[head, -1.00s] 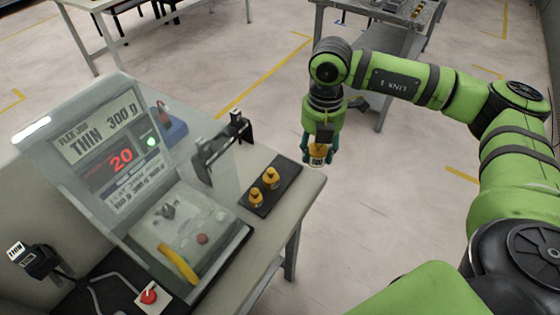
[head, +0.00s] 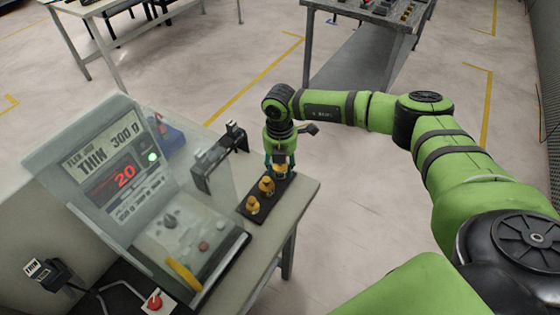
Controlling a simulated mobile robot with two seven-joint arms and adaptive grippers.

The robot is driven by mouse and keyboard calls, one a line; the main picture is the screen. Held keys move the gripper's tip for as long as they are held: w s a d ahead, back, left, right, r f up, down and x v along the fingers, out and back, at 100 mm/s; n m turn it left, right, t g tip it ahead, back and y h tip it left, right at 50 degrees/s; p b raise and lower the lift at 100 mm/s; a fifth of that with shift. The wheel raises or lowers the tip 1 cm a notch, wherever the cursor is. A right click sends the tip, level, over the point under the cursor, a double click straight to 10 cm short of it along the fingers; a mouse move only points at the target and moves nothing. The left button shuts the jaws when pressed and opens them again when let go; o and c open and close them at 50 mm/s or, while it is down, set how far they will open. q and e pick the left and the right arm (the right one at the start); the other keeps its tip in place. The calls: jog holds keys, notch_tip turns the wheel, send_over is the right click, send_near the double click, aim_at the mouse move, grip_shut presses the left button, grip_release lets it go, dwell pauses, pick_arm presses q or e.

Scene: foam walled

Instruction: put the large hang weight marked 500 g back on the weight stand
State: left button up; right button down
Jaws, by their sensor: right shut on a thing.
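The weight stand (head: 284,188) is a flat black strip along the right edge of the table. Two brass weights stand on its front and middle parts, one at the middle (head: 266,187) and one at the front (head: 252,205). My right gripper (head: 280,169) points down over the stand's far end, shut on a brass weight with a pale label, the large hang weight (head: 281,174). The label is too small to read here. I cannot tell whether the held weight touches the stand. My left gripper is not in view.
A clear-walled testing machine (head: 120,165) with a display reading "THIN 300 g" and a red 20 stands left of the stand. A black clamp-like fixture (head: 220,156) rises close to the stand's left side. Open floor lies right of the table (head: 303,203).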

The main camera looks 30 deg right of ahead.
jog(key=c, duration=0.7)
grip_release()
jog(key=shift+f, duration=0.1)
jog(key=shift+o, duration=0.2)
jog(key=shift+r, duration=0.3)
notch_tip(320, 180, up, 10)
jog(key=b, duration=0.4)
jog(key=shift+r, duration=0.9)
